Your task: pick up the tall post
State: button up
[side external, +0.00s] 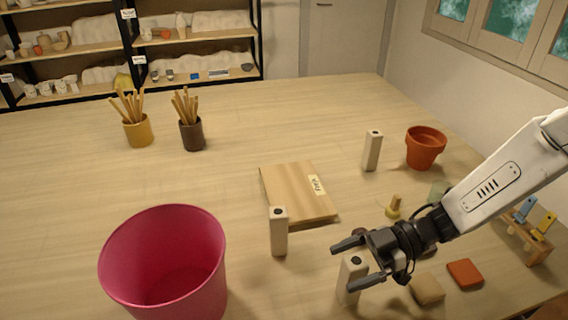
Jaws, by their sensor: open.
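Three pale square posts with a dark spot on top stand upright on the table. One post (346,295) is at the front, one (279,235) is left of it by the wooden board, and one (371,152) is at the back by the terracotta pot. I cannot tell for sure which is the tallest. My gripper (345,267) is open, pointing left, at the front post. This post's top shows between the two fingers, and the nearer finger crosses in front of it. I cannot tell whether the fingers touch it.
A large pink bucket (130,250) stands at front left. A wooden board (290,185) lies mid-table; a terracotta pot (425,148) is at back right. Small blocks, an orange tile (465,273) and a wooden rack (530,242) lie under or right of my arm. The left middle is clear.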

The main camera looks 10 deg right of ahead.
jog(key=shift+a+f, duration=0.15)
jog(key=shift+a, duration=0.4)
grip_shut()
